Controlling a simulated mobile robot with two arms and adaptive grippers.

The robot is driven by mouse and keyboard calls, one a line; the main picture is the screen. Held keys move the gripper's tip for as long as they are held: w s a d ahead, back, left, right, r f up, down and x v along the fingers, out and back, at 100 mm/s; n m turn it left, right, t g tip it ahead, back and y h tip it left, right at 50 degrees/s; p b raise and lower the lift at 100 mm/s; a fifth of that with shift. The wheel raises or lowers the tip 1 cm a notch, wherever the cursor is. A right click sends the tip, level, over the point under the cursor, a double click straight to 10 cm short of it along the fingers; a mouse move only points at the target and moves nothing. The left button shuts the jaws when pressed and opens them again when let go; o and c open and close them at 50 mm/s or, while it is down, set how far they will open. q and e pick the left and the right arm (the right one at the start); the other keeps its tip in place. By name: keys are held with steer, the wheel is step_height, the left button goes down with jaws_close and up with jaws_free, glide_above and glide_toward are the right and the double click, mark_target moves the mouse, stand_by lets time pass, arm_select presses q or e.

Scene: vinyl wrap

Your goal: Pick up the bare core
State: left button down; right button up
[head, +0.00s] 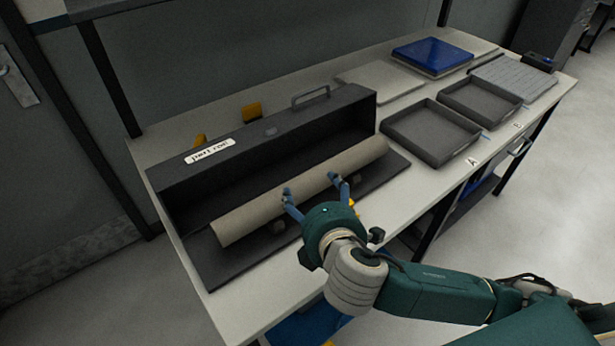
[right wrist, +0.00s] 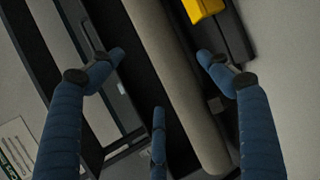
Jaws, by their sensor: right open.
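The bare core (head: 284,196) is a long beige-grey tube lying lengthwise along the front of a dark box labelled on its lid. My right gripper (head: 312,184) is at the core's middle, its blue fingers spread. In the right wrist view the core (right wrist: 178,75) runs between the open fingers of the right gripper (right wrist: 162,60), with a third blue finger low in the picture. I cannot tell whether any finger touches the core. My left gripper is not in view.
The dark box (head: 262,134) with a handle stands behind the core. Two grey trays (head: 430,152), marked A and B, lie to the right. A blue flat item (head: 432,56) is at the back right. The table's front edge (head: 236,325) is close.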

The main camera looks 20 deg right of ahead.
mark_target(304, 186)
steer(key=x, duration=0.2)
steer(key=shift+w+f, duration=0.15)
steer(key=shift+w, duration=0.1)
steer(key=shift+w+f, duration=0.15)
steer(key=shift+w, duration=0.2)
steer(key=x, duration=0.2)
steer(key=a+p+x, duration=0.1)
steer(key=x, duration=0.1)
steer(key=shift+w+f, duration=0.1)
steer(key=shift+w, duration=0.05)
steer(key=shift+w+d+f, duration=0.1)
steer(key=shift+w+f, duration=0.1)
steer(key=shift+w, duration=0.1)
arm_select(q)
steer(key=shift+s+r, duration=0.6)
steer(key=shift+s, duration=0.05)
arm_select(e)
steer(key=c, duration=1.1)
